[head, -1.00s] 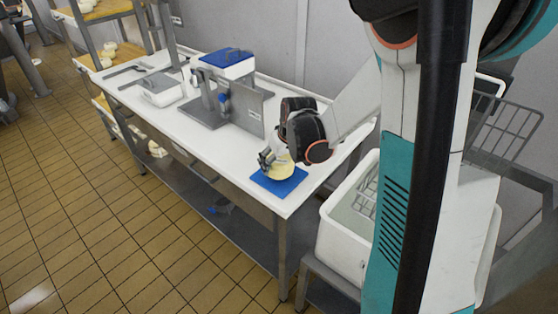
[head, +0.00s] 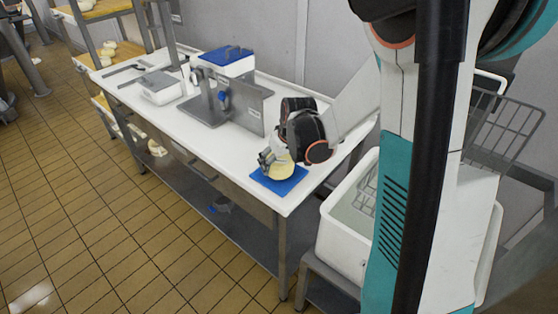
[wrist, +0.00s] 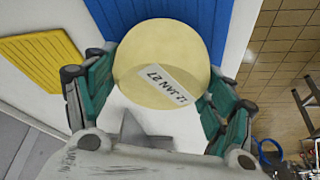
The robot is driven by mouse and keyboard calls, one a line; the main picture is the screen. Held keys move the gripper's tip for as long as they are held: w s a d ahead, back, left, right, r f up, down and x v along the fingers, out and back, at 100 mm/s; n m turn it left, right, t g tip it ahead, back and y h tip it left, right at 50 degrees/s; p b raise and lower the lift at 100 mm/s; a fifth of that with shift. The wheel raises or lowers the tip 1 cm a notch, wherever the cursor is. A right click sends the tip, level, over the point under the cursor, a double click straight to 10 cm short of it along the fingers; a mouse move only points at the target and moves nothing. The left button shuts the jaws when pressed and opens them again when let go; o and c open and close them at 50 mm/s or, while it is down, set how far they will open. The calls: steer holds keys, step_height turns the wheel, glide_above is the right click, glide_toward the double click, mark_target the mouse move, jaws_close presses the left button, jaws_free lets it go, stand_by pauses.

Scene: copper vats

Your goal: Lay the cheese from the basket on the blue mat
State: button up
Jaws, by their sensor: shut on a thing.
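The cheese (head: 283,168) is a round pale yellow wheel at the blue mat (head: 268,182), near the front right end of the white table. In the wrist view the cheese (wrist: 160,65) carries a white date label and covers part of the blue mat (wrist: 218,22). My gripper (head: 272,160) is shut on the cheese, with a green finger on each side of it in the wrist view (wrist: 155,95). I cannot tell whether the underside of the cheese touches the mat. The basket (head: 366,192) seems to be the wire one in the white tub, partly hidden by my body.
The white tub (head: 340,240) stands right of the table (head: 190,120). A metal stand with a plate (head: 245,108) and a scale-like device with a blue top (head: 227,58) stand farther left. A yellow mat (wrist: 45,60) shows in the wrist view. Open tiled floor lies in front.

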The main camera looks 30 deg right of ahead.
steer(key=shift+f, duration=0.35)
stand_by(0.3)
steer(key=o, duration=1.4)
steer(key=shift+o, duration=0.2)
steer(key=shift+r, duration=0.1)
steer(key=shift+r+p, duration=2.3)
steer(key=shift+r, duration=1.2)
